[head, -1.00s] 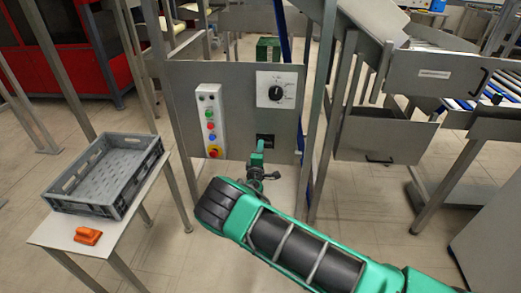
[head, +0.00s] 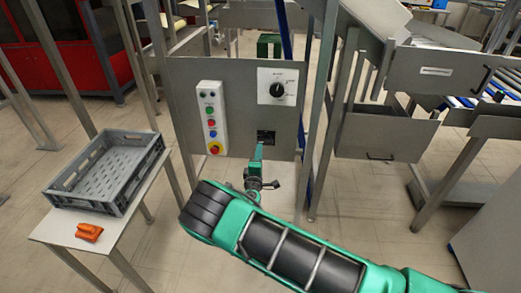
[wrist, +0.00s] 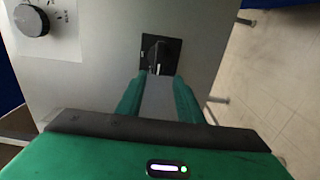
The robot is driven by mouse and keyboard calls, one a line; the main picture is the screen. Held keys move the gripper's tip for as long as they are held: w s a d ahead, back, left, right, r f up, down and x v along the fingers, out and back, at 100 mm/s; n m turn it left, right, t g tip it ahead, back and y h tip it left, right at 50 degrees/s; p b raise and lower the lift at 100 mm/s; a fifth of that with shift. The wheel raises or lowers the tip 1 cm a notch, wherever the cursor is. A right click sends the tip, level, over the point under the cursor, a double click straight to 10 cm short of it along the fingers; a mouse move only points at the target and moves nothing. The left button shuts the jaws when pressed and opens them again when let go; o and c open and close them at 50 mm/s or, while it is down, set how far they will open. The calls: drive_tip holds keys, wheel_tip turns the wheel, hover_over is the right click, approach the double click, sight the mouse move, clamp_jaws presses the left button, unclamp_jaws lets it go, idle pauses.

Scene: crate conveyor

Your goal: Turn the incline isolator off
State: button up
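A black rotary switch on a square black plate (wrist: 160,54) is on the grey panel in the wrist view; I take it for the incline isolator. Its handle stands roughly upright in that view, with a small pale mark low on it. In the head view it is a small dark square (head: 266,137) low on the panel. My gripper (wrist: 160,84) has its two green fingers apart with nothing between them. The fingertips are just below the switch in the wrist view; whether they touch it I cannot tell. In the head view my gripper (head: 258,150) is just below the dark square.
A large black dial on a white plate (head: 277,87) is above the switch. A white button box (head: 212,117) is to its left on the panel. A grey crate (head: 77,203) and an orange object (head: 89,232) are on a side table. A metal post (head: 318,110) stands right of the panel.

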drive_tip(key=s, duration=0.4)
drive_tip(key=shift+s+a, duration=0.1)
drive_tip(key=shift+s, duration=0.25)
idle(0.3)
